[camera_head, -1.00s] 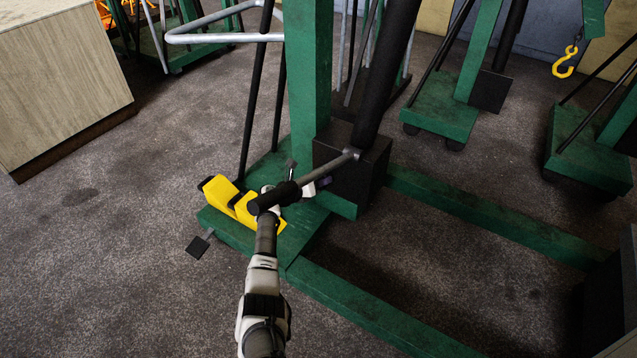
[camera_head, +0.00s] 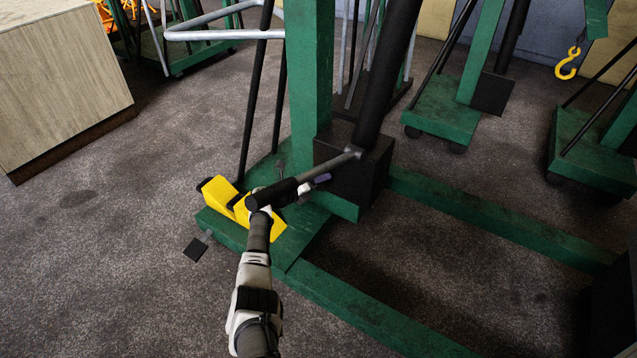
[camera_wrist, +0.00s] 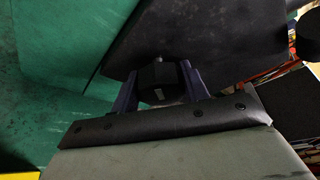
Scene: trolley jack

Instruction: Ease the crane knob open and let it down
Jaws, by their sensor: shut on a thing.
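The green crane (camera_head: 312,90) stands in the middle of the head view, with a thick black ram (camera_head: 385,75) rising from a dark block (camera_head: 362,178) at its mast foot. My gripper (camera_head: 322,179) is low beside this block, partly covered by the pump handle (camera_head: 285,192). In the wrist view, my gripper (camera_wrist: 160,74) has its two bluish fingers shut on the dark faceted knob (camera_wrist: 158,84), against the dark block face (camera_wrist: 225,40). The knob is hidden in the head view.
Yellow parts (camera_head: 220,192) and a small black pedal (camera_head: 195,249) sit at the crane's near left. Green legs (camera_head: 370,310) run across the floor to the right. A wooden cabinet (camera_head: 60,80) stands at left; other green cranes (camera_head: 445,115) stand behind.

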